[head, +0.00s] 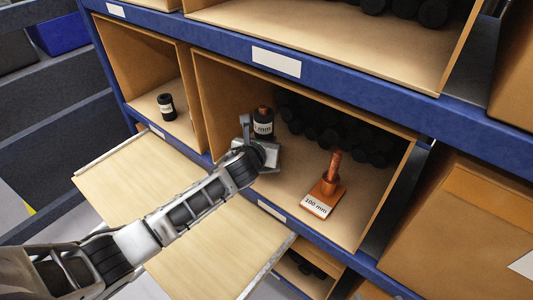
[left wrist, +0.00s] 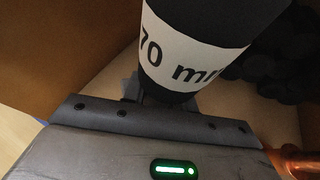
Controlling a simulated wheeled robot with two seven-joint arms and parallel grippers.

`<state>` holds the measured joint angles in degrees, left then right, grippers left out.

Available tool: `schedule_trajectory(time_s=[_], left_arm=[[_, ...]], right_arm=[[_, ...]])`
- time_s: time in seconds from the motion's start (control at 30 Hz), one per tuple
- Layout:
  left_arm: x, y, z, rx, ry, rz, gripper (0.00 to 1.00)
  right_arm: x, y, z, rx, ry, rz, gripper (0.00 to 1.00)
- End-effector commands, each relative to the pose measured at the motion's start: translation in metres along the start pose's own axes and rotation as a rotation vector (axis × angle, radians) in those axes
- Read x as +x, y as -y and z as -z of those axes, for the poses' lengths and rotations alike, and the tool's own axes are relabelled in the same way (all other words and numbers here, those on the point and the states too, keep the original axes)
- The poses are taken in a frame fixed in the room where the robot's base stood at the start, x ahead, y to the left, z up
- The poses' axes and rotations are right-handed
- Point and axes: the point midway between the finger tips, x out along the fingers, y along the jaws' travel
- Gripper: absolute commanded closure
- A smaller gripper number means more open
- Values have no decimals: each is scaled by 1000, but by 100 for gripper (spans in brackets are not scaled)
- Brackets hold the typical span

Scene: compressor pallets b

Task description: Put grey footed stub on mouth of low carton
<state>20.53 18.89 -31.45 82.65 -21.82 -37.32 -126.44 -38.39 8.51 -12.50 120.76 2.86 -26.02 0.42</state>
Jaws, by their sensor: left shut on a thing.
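A dark grey stub (head: 263,128) with a white label stands upright at my left gripper, inside a wide open-fronted carton (head: 385,190). In the left wrist view the stub (left wrist: 195,45) is close up and its label reads about "70 mm". My left gripper (head: 256,152) reaches in through the carton's mouth and is shut at the foot of the stub. A light grey flat piece shows there; I cannot tell foot from finger. The fingertips are mostly hidden. I cannot tell which carton is the low one. My right gripper is not in view.
An orange footed stub (head: 326,190) labelled 100 mm stands to the right in the same carton. Dark round pieces (head: 325,125) are heaped at its back. A black labelled cylinder (head: 166,106) stands in the left carton (head: 135,65). A pale board (head: 150,190) lies below my left arm.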

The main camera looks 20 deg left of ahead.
Motion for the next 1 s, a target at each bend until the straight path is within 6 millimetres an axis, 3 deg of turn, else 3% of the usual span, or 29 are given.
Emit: schedule_trajectory(time_s=[0.17, 0.33, 0.77, 0.8, 0.83, 0.87, 1.0], left_arm=[[15, 2, 9, -3, 1, 1, 99], [23, 2, 32, -2, 0, 1, 99], [25, 2, 37, 0, 1, 1, 99], [25, 1, 37, 0, -1, 0, 64], [25, 1, 37, 0, -1, 0, 56], [25, 1, 37, 0, -1, 0, 51], [25, 1, 37, 0, -1, 0, 51]], right_arm=[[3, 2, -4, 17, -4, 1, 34], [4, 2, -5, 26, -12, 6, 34], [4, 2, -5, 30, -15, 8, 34], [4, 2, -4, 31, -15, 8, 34], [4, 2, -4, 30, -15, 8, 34], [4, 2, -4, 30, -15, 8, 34], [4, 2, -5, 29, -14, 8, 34]])
